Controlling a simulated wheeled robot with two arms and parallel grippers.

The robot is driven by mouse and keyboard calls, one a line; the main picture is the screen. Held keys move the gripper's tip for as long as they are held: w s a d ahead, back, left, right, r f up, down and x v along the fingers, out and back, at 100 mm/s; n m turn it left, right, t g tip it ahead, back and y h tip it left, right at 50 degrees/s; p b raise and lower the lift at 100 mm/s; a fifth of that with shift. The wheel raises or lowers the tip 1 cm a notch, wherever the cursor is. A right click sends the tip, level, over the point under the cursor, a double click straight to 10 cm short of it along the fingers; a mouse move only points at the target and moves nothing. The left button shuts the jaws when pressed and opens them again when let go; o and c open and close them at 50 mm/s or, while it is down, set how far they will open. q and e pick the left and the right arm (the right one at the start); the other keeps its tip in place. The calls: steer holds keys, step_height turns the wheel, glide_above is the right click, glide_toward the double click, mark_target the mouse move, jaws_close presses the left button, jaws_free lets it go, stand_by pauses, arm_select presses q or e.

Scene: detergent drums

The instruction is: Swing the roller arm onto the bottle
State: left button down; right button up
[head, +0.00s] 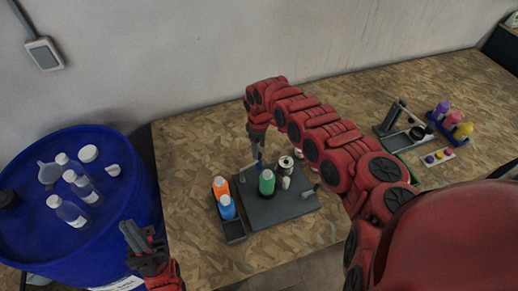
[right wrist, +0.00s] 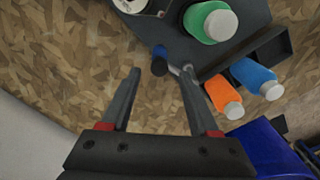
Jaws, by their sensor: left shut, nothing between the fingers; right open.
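The green bottle (head: 267,182) with a grey cap stands upright on a dark base plate (head: 285,209). It also shows in the right wrist view (right wrist: 205,22). The roller arm, with a blue end (right wrist: 159,62) and a grey metal link (right wrist: 183,70), is beside the bottle, apart from it. My right gripper (head: 257,148) is over the plate's back edge, pointing down. In the right wrist view its open fingers (right wrist: 156,74) have the blue end in the gap near their tips; contact cannot be told. My left gripper (head: 139,236) is shut and empty, near the blue drum.
Orange (head: 220,187) and blue (head: 227,207) bottles stand in a dark tray (head: 234,231) left of the plate. A blue drum (head: 112,231) carries several clear bottles. Free table lies in front.

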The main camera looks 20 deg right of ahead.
steer(key=shift+f, duration=1.6)
jaws_close()
